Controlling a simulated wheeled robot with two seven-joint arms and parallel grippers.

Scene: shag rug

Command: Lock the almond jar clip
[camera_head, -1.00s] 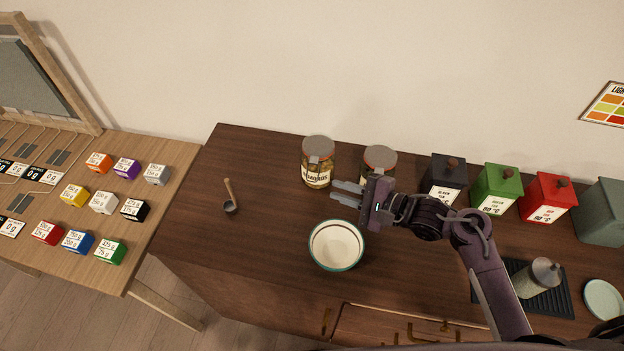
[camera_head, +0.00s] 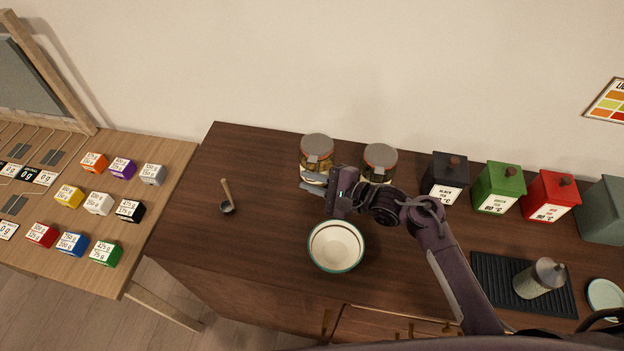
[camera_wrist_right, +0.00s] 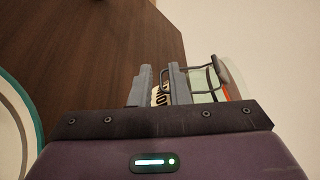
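The lid looks down on the jar. My right gripper (camera_head: 314,184) is at the jar's front, below the lid, hiding most of the label. In the right wrist view the fingers of the right gripper (camera_wrist_right: 159,84) are apart, with part of the jar's label showing between them. The wire clip (camera_wrist_right: 212,78) is just right of the right finger; whether it is latched I cannot tell. My left gripper is out of view.
A second clip jar (camera_head: 380,160) stands close on the right, behind my right wrist. A white bowl with a green rim (camera_head: 336,246) is in front. A scoop (camera_head: 227,196) lies on the left. Tea boxes (camera_head: 498,188) line the right.

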